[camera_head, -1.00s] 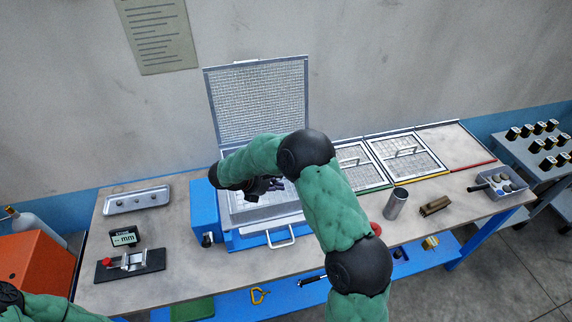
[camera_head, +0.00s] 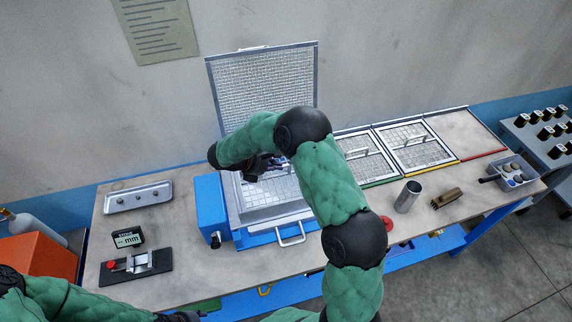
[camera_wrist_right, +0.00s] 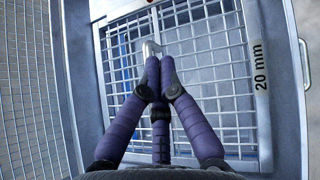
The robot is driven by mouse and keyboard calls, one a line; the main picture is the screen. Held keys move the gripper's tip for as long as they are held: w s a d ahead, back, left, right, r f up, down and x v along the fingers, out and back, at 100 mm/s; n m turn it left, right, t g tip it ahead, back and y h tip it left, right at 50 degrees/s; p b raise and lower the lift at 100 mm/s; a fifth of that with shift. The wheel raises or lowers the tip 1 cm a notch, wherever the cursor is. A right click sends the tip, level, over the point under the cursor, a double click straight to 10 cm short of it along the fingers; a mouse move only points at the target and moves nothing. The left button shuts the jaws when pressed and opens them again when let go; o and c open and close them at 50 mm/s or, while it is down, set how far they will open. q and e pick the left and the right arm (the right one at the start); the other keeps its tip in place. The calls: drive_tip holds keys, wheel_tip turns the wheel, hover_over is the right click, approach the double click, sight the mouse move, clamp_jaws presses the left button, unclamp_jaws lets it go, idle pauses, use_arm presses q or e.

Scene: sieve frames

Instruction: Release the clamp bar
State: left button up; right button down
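The blue and grey sieve machine (camera_head: 207,212) stands on the bench with its mesh lid (camera_head: 262,92) raised. A mesh frame marked 20 mm (camera_wrist_right: 262,75) lies in its tray. My right gripper (camera_head: 262,165) reaches over the tray; the purple fingers (camera_wrist_right: 159,65) are brought together at a metal handle (camera_wrist_right: 151,47) on the frame. The fingers hide most of that handle. A U-shaped silver bar (camera_head: 290,241) sticks out at the machine's front, apart from the gripper. I cannot tell which part is the clamp bar. My left gripper (camera_head: 180,316) barely shows at the bottom edge.
Mesh frames (camera_head: 412,146) lie in a row to the right. A metal cup (camera_head: 407,197), a wooden brush (camera_head: 446,198) and a grey bin (camera_head: 515,174) stand nearer the right end. A metal tray (camera_head: 138,198) and a gauge (camera_head: 128,237) are on the left.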

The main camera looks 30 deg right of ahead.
drive_tip(key=x, duration=0.3)
drive_tip(key=d+r+x, duration=0.1)
drive_tip(key=x, duration=0.6)
drive_tip(key=shift+s+d+p, duration=0.1)
drive_tip(key=shift+d+p, duration=0.3)
drive_tip(key=shift+d, duration=0.75)
